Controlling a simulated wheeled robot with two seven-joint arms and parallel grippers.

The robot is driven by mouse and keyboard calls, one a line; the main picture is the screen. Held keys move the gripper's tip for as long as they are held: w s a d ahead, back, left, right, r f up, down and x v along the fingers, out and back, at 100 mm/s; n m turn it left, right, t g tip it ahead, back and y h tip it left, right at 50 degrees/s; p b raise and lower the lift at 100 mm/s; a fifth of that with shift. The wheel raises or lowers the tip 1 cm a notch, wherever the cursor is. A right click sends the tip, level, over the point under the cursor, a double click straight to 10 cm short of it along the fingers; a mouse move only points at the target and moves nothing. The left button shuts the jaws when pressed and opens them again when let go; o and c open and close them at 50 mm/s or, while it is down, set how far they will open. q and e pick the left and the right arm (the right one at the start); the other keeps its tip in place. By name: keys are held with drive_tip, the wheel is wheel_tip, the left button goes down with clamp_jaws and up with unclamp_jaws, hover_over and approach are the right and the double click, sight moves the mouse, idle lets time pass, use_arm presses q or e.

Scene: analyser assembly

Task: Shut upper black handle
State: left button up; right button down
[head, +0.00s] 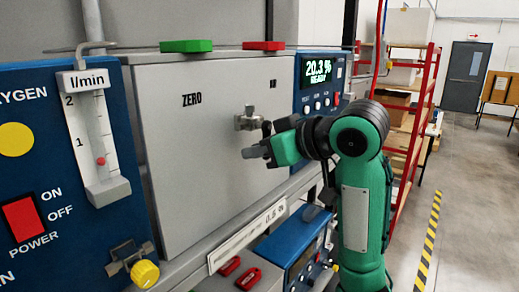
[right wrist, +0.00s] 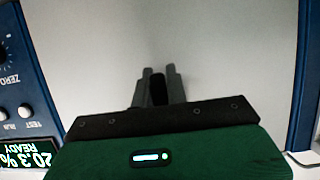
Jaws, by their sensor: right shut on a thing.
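The grey panel door (head: 170,170) marked ZERO stands flat and upright in the head view, with a metal latch (head: 248,119) on its face. My right gripper (head: 252,152) is at the panel, just below the latch. In the right wrist view, my right gripper (right wrist: 159,72) has its two grey fingers close together with a dark piece, the black handle (right wrist: 158,91), between them. Most of the handle is hidden by the fingers and gripper body. My left gripper is out of view.
A green block (head: 186,46) and a red block (head: 263,45) lie on the top edge. A display unit (head: 318,72) is right of the panel, and a flow meter (head: 92,140) is left. Lower instruments (head: 290,250) and a red shelf rack (head: 420,110) stand near my right arm.

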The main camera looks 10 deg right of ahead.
drive_tip(key=c, duration=1.4)
unclamp_jaws()
drive_tip(key=b+v, duration=0.5)
drive_tip(key=v, duration=0.8)
drive_tip(key=shift+s+d, duration=0.3)
